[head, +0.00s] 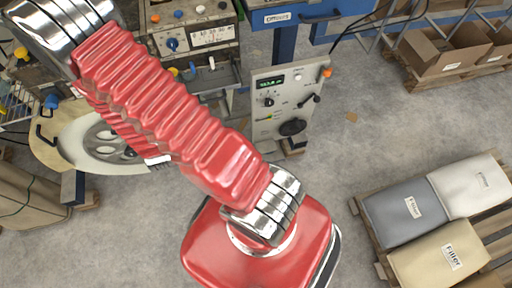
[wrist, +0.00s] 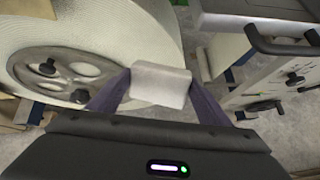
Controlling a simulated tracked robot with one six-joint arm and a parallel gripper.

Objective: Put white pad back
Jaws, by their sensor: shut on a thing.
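The white pad (wrist: 161,85) is a small white block in the wrist view. My gripper (wrist: 158,92) is shut on it, with one dark purple finger on each side. Behind the pad, on the left of the wrist view, is a large white tape roll (wrist: 110,38) with a grey spoked hub. The pad overlaps the roll's right edge in the picture; I cannot tell whether they touch. In the head view the roll (head: 78,150) is at the left, partly behind my red arm. The gripper and pad are hidden or too small to make out there.
A control panel (head: 272,97) with knobs stands right of my arm; its handles show at the right of the wrist view. Filler bags (head: 405,215) lie on a pallet at the right. Cardboard boxes (head: 440,55) are at upper right.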

